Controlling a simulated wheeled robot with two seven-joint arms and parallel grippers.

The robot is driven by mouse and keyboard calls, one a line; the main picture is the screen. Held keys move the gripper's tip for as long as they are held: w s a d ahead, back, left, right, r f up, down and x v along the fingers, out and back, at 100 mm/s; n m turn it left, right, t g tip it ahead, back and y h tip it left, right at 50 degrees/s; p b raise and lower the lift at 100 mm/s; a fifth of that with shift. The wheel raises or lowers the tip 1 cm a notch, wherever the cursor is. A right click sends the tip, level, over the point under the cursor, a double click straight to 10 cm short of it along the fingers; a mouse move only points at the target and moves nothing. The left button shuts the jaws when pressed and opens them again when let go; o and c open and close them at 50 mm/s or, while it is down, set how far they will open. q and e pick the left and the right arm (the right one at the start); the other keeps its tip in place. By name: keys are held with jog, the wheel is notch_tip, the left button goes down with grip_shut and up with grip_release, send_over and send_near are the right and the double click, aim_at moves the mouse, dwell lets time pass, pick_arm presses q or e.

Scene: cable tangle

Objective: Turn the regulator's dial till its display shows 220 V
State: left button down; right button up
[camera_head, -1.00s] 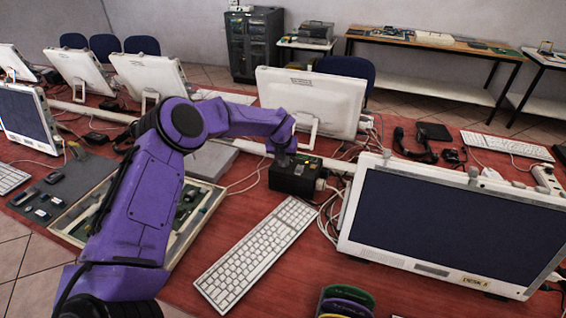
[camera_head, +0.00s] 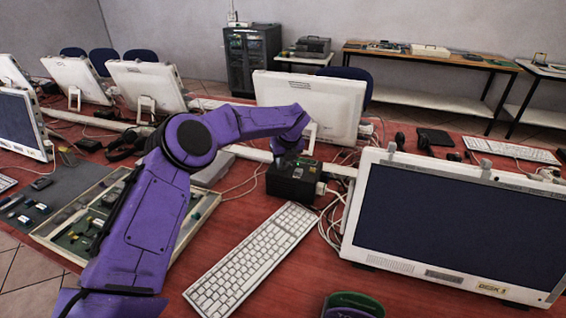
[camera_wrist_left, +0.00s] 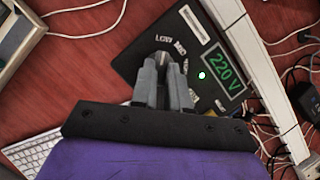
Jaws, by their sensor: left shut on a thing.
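The regulator is a black box (camera_head: 294,184) on the red table, behind the white keyboard. My right gripper is not in view.
A white keyboard (camera_head: 250,262) lies in front of the box. A large monitor (camera_head: 455,225) stands to the right, another white monitor (camera_head: 310,103) behind. Loose cables (camera_head: 335,205) run beside the box. A parts tray (camera_head: 70,243) lies at left.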

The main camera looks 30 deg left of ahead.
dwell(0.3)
pick_arm(q)
jog(key=c, duration=1.1)
grip_release()
jog(key=b+v, duration=0.1)
jog(key=v, duration=0.9)
jog(key=shift+d+r+b, duration=0.1)
jog(key=shift+r+b, duration=0.2)
jog(key=shift+b, duration=0.05)
